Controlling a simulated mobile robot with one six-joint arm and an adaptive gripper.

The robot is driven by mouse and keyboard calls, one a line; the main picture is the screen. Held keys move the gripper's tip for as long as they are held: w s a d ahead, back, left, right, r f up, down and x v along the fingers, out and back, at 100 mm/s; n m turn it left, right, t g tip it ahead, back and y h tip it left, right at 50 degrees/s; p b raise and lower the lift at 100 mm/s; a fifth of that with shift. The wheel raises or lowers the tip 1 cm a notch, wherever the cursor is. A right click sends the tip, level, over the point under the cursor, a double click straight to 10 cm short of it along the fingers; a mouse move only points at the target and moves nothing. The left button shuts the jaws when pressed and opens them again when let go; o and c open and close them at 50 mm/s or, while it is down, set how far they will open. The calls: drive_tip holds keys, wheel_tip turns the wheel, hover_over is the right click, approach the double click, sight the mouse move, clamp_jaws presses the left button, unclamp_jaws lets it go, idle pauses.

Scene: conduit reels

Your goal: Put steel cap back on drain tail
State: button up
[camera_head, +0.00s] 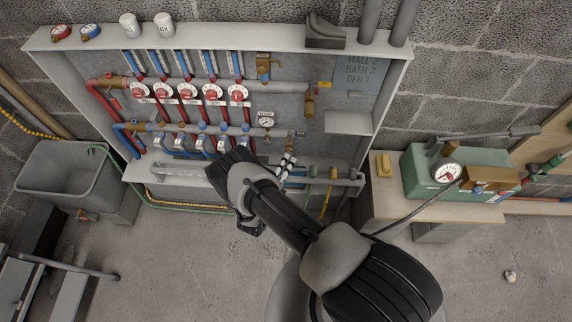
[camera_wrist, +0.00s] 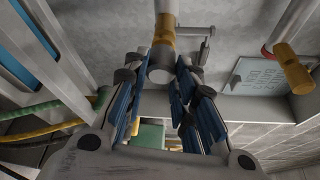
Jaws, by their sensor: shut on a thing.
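My gripper (camera_head: 287,165) is at the lower right part of the manifold cabinet, in front of the lower pipework. In the wrist view its two blue-padded fingers (camera_wrist: 165,76) close from both sides on a small grey steel cap (camera_wrist: 160,73). The brass drain tail (camera_wrist: 164,34) shows just beyond the cap, in line with it, with a grey pipe above. The cap and the tail's end overlap in this view, so I cannot tell whether the cap is seated or only close to it. In the head view the cap is too small to make out.
The cabinet (camera_head: 394,88) holds red and blue pipes, several red-rimmed dials (camera_head: 187,91) and a pressure gauge (camera_head: 267,121). A small shelf (camera_head: 348,123) sticks out right of my gripper. A green test pump (camera_head: 422,173) stands on the right bench; a grey sink (camera_head: 62,168) is left.

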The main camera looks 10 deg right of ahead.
drive_tip(key=shift+w+d, duration=0.15)
drive_tip(key=shift+w, duration=0.35)
drive_tip(key=o, duration=1.1)
drive_tip(key=shift+c, duration=0.2)
drive_tip(key=v, duration=1.2)
